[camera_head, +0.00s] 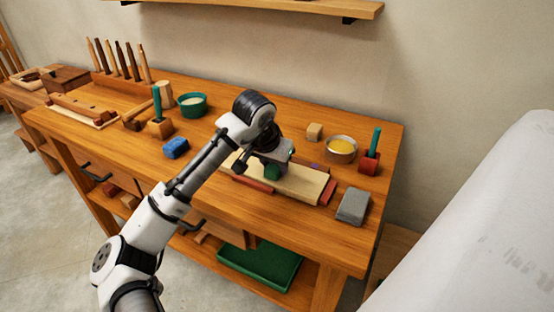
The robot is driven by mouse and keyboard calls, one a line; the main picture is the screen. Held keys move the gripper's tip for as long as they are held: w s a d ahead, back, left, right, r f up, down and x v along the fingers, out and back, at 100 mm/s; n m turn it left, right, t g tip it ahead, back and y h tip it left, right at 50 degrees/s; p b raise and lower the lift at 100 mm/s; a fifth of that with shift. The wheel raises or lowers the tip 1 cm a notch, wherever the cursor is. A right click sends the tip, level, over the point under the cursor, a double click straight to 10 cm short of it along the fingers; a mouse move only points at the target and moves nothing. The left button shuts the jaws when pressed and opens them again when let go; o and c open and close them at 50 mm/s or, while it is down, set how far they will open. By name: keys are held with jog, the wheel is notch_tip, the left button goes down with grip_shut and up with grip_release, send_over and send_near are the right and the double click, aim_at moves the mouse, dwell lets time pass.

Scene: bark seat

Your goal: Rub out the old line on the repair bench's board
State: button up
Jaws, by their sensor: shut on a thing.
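A pale wooden board (303,182) lies on the right half of the repair bench (225,190), with reddish-brown strips at its front edge and right end. My gripper (272,166) points down over the left-middle of the board. It is shut on a small green block (272,173), which is at or just above the board; I cannot tell if they touch. A small purple mark (315,166) shows near the board's back edge, right of the gripper. My arm and gripper hide part of the board, and no other line is clear.
A grey block (353,206) lies right of the board. Behind it are a bowl of yellow stuff (341,149), a red holder with a green handle (370,160) and a tan cube (314,131). A blue block (176,148) and green bowl (193,105) stand left.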

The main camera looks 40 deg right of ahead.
jog(key=shift+w+d+r+p, duration=0.1)
jog(key=shift+w+d+p, duration=0.05)
jog(key=shift+d+p, duration=0.35)
jog(key=shift+w+d+p, duration=0.4)
jog(key=shift+d+p, duration=0.15)
jog(key=shift+d, duration=0.3)
jog(key=shift+s+a+f, duration=0.15)
jog(key=shift+s+a, duration=0.2)
jog(key=shift+a, duration=0.35)
jog(key=shift+s+a+f, duration=0.1)
jog(key=shift+s+a, duration=0.2)
jog(key=shift+a, duration=0.4)
notch_tip(320, 180, up, 6)
jog(key=p, duration=0.6)
jog(key=shift+r, duration=0.1)
